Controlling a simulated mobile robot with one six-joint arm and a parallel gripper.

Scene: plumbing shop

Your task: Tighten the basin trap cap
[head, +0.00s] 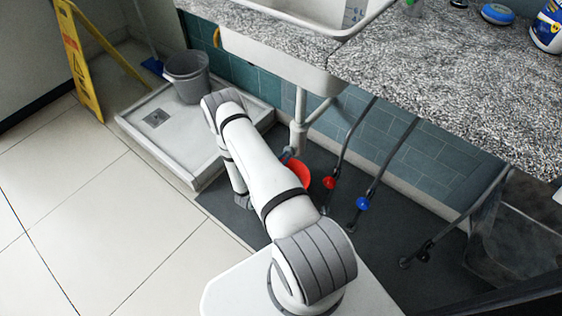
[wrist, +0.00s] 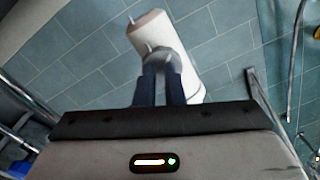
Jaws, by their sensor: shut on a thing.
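The basin trap (wrist: 185,80) is a white cylinder that lies tilted across the upper middle of the wrist view. Its light grey cap (wrist: 164,56) with a raised rib faces my gripper (wrist: 162,72). The two dark blue fingers are shut on the cap, one on each side of it. In the head view the white trap pipe (head: 299,128) hangs below the basin (head: 290,72), and my arm hides most of the trap's lower end. The cap cannot be made out there. Whether the cap is fully seated cannot be told.
A red bowl (head: 301,173) sits on the dark mat under the trap. Pipes with a red valve (head: 329,182) and a blue valve (head: 362,204) stand to the right. The speckled counter (head: 445,75) overhangs. A grey bucket (head: 187,78) stands in the shower tray (head: 150,143) at left.

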